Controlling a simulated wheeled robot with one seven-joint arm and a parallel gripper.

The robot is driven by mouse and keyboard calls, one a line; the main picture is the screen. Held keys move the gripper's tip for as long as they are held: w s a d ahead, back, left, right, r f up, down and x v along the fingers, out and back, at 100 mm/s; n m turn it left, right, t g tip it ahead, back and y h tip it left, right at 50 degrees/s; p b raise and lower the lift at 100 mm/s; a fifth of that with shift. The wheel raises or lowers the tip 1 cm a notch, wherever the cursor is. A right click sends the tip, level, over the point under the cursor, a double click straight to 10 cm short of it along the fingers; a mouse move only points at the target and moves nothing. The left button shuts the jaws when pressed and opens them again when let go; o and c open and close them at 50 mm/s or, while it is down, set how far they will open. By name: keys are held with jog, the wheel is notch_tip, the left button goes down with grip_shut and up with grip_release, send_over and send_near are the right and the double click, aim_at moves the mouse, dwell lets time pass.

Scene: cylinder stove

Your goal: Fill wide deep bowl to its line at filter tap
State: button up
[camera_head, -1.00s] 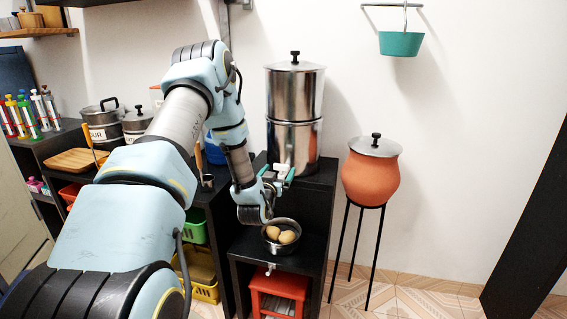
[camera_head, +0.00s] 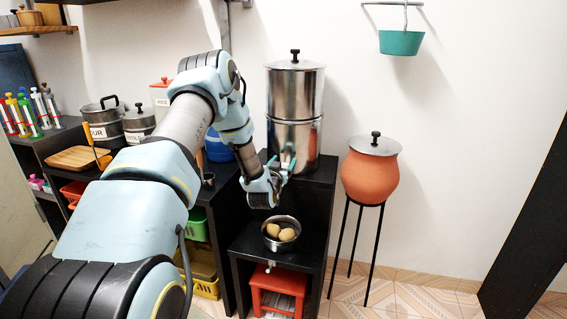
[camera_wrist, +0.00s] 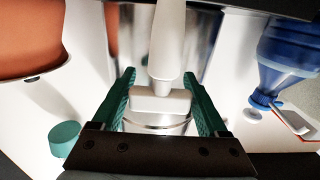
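A dark metal bowl (camera_head: 269,240) with two round brown items in it stands on the lower black shelf, below the steel filter (camera_head: 295,148). Its fill line is not visible, and no water shows. The filter, a stacked steel cylinder, stands on the higher black stand. My gripper (camera_head: 281,164) is at the filter's lower front, above the bowl. In the wrist view its teal fingers (camera_wrist: 162,92) are apart, one on each side of the white tap (camera_wrist: 165,45). A gap shows between each finger and the tap. The tap is mostly hidden by my gripper in the head view.
An orange clay pot (camera_head: 370,178) with a metal lid stands on a thin tripod to the right. A blue bottle (camera_wrist: 285,55) is at the right in the wrist view. A red stool (camera_head: 279,291) sits under the bowl's shelf. A teal pail (camera_head: 401,43) hangs on the wall.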

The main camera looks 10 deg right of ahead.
jog(key=c, duration=0.9)
jog(key=shift+c, duration=0.2)
jog(key=shift+n+y, duration=0.3)
jog(key=shift+y, duration=0.2)
jog(key=shift+f+n+t+y+b, duration=0.15)
jog(key=shift+n+t+y+b, duration=0.3)
jog(key=shift+b, duration=0.3)
jog(key=n+y+b, duration=0.1)
jog(key=y, duration=0.1)
jog(key=a+n+t+y+b, duration=0.1)
jog(key=n+y, duration=0.1)
jog(key=y, duration=0.1)
jog(key=shift+w+b, duration=0.1)
jog(key=shift+b, duration=0.25)
jog(key=shift+a+n+g+y+b, duration=0.25)
jog(key=shift+n+y+b, duration=0.25)
jog(key=shift+n+y, duration=0.8)
jog(key=shift+a+n+g+y+b, duration=0.25)
jog(key=shift+n+y+b, duration=0.4)
jog(key=shift+y, duration=1.15)
jog(key=shift+a+n+g+y+b, duration=0.15)
jog(key=shift+a+n+y+b, duration=0.2)
jog(key=shift+n+y, duration=1)
jog(key=shift+r+y, duration=0.2)
jog(key=shift+y, duration=0.1)
